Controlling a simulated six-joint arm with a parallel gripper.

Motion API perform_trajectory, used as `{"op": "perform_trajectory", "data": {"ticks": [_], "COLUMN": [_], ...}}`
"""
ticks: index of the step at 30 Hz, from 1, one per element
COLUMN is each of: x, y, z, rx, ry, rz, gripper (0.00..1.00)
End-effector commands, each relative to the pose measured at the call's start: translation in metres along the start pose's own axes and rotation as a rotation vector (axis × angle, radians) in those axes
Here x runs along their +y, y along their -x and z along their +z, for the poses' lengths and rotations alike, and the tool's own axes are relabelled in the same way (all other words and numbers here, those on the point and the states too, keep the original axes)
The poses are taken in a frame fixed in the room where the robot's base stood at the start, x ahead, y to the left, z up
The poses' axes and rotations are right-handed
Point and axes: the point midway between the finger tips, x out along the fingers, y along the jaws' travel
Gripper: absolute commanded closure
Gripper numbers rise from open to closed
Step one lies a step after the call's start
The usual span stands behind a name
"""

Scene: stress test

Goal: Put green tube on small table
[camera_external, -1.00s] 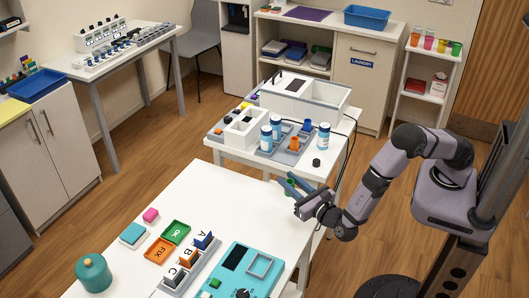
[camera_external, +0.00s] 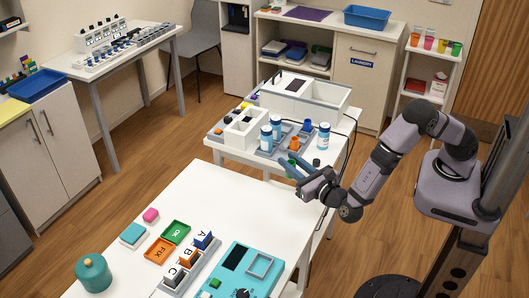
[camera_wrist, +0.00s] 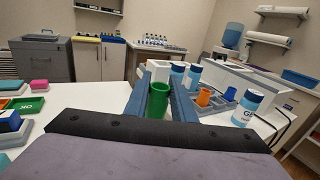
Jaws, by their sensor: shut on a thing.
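My gripper (camera_external: 292,167) is shut on the green tube (camera_wrist: 158,101), which sits between the two blue fingers in the wrist view. In the external view the fingers mostly hide the tube. The gripper is in the air near the front edge of the small white table (camera_external: 232,153), which stands behind the large white table. I cannot tell whether the tube is over the small table's top.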

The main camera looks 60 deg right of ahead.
Motion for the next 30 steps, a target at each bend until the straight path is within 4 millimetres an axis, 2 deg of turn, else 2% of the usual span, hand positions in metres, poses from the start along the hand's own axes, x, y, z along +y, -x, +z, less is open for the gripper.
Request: {"op": "perform_trajectory", "data": {"ticks": [2,8,13,17,20,23,27,30], "x": [0.000,0.000,0.005,0.023,0.048,0.082,0.137,0.173], "y": [0.000,0.000,-0.002,-0.009,-0.018,-0.030,-0.046,-0.057], "z": [0.011,0.010,0.005,-0.007,-0.021,-0.035,-0.047,-0.049], "rx": [0.000,0.000,0.000,-0.002,-0.004,-0.007,-0.015,-0.020], "ry": [0.000,0.000,-0.001,-0.002,-0.003,-0.004,-0.006,-0.008], "rz": [0.000,0.000,0.010,0.045,0.099,0.173,0.306,0.406], "gripper": [0.98,0.98,0.98,0.98,0.98,0.98,0.98,0.98]}}
